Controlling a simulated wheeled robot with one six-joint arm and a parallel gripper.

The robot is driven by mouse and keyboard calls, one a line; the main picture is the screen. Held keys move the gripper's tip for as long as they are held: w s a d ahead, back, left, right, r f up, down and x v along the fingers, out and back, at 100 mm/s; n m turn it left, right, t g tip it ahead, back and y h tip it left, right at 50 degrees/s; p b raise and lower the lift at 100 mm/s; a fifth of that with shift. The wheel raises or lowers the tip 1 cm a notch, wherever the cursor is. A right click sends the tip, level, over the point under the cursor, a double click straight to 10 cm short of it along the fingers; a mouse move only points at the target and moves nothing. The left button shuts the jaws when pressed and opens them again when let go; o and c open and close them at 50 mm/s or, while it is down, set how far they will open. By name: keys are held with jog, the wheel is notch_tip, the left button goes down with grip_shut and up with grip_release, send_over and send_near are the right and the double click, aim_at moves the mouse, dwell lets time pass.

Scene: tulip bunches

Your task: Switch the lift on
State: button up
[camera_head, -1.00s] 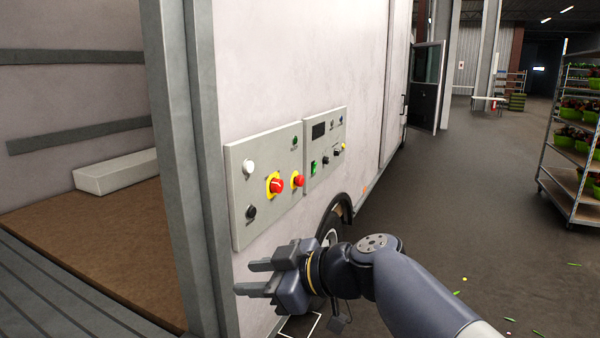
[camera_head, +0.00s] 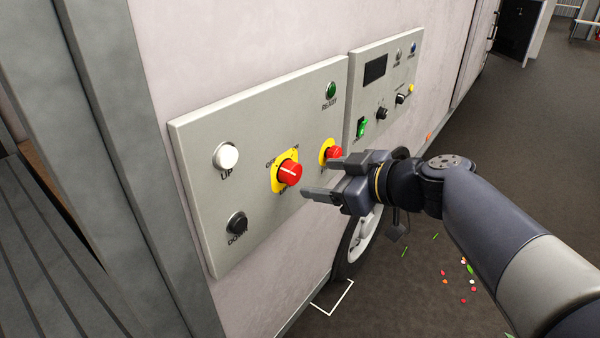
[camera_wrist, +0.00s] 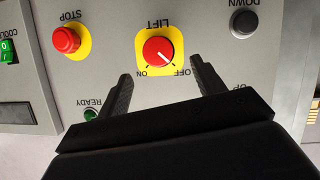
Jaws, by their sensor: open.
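The lift switch is a red rotary knob (camera_head: 290,172) on a yellow plate, in the middle of the grey control panel (camera_head: 205,205) on the truck's side. In the wrist view the knob (camera_wrist: 157,52) is upside down, labelled LIFT, with ON and OFF marks; its white line slants toward OFF. My gripper (camera_head: 322,177) is open and empty, just right of the knob in the head view. In the wrist view its two fingers (camera_wrist: 160,88) lie apart, below and to either side of the knob. I see no contact with the knob.
A red STOP button (camera_head: 333,153) is close to my gripper. The panel also has a white UP button (camera_head: 226,156), a dark DOWN button (camera_head: 237,223) and a green READY lamp (camera_head: 331,90). A second panel (camera_head: 375,95) with a green switch adjoins at right.

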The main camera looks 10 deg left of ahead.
aim_at(296, 174)
jog(key=p+x, duration=0.1)
jog(key=x, duration=0.6)
jog(key=shift+w, duration=0.25)
jog(key=shift+c, duration=0.2)
jog(key=c, duration=1)
jog(key=shift+o, duration=0.2)
